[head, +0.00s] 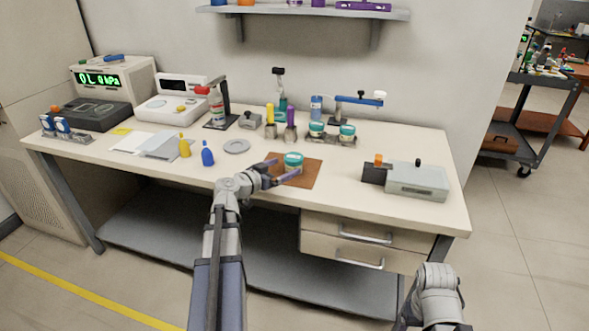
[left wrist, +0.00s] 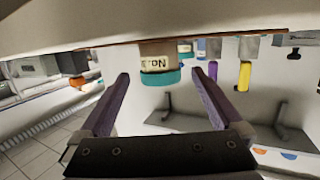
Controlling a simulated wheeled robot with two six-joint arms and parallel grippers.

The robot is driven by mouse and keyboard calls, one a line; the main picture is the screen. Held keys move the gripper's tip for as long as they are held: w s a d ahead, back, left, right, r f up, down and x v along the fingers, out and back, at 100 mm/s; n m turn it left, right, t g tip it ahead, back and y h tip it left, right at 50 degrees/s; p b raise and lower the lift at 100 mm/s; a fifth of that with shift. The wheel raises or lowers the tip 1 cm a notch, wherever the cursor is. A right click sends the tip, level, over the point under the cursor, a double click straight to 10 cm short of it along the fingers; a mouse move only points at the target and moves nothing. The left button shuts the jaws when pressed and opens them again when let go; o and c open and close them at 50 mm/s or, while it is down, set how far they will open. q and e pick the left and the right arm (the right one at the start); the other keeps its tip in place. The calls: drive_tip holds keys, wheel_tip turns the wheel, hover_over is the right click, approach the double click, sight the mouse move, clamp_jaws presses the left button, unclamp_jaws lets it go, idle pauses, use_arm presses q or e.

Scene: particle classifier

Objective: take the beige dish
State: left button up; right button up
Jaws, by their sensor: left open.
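The beige dish (head: 293,162) is a small round jar with a teal lid and a pale label, standing on a brown mat (head: 311,176) near the table's front edge. In the left wrist view, which looks upside down, the dish (left wrist: 160,66) sits ahead, centred between the finger lines. My left gripper (head: 281,173) is open and empty, its fingers pointing at the dish from the front. The dish looks just beyond the fingertips; contact cannot be made out.
Two similar teal-lidded jars (head: 347,131) stand on a rack behind. A grey box device (head: 417,181) is at right. Free tabletop lies between mat and device.

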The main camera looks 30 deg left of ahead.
sight(287, 167)
use_arm(q)
drive_tip(key=x, duration=0.3)
drive_tip(key=b+x, duration=0.1)
drive_tip(key=shift+w+f, duration=0.2)
drive_tip(key=shift+f, duration=0.1)
drive_tip(key=c, duration=1.5)
